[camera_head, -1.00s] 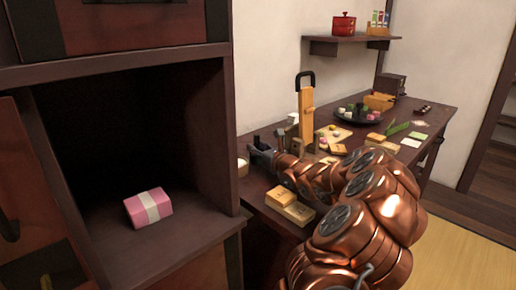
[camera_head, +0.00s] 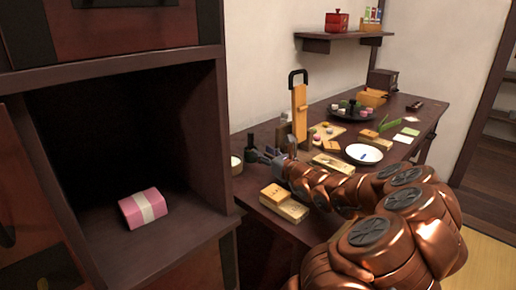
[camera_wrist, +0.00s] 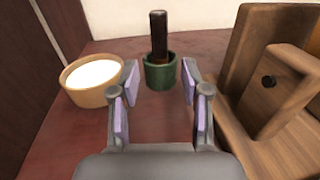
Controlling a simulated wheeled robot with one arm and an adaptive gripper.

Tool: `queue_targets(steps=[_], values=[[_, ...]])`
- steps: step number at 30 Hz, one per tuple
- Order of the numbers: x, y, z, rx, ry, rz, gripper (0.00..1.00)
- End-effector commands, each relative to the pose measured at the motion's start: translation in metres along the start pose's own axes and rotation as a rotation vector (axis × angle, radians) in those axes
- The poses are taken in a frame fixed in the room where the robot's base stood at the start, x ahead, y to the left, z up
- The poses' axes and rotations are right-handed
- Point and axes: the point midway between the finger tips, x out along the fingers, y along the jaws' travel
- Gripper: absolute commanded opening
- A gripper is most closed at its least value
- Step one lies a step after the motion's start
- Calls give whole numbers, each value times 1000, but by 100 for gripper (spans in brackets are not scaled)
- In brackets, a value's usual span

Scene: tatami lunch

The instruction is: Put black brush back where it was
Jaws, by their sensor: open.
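A dark upright stick, apparently the black brush's handle (camera_wrist: 158,36), stands in a small green cup (camera_wrist: 160,74) in the wrist view. Its lower end is hidden inside the cup. The green cup also shows as a small dark shape (camera_head: 251,155) on the table in the head view. My gripper (camera_wrist: 160,82) is open, with its two fingers spread left and right. The cup shows between and beyond the fingertips, and nothing is held.
A cream-filled bowl (camera_wrist: 93,80) stands left of the cup. A wooden stand (camera_wrist: 275,85) is close on the right. Yellow boxes (camera_head: 284,203) lie near the table's front edge. A pink box (camera_head: 144,207) sits in the cabinet.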

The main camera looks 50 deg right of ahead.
Motion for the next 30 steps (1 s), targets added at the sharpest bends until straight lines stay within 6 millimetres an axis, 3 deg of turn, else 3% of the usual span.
queue_targets(steps=[6,12,30], values=[[-26,0,0,2,1,-2,47],[-40,0,0,2,1,-1,47],[-44,0,0,0,0,0,47]])
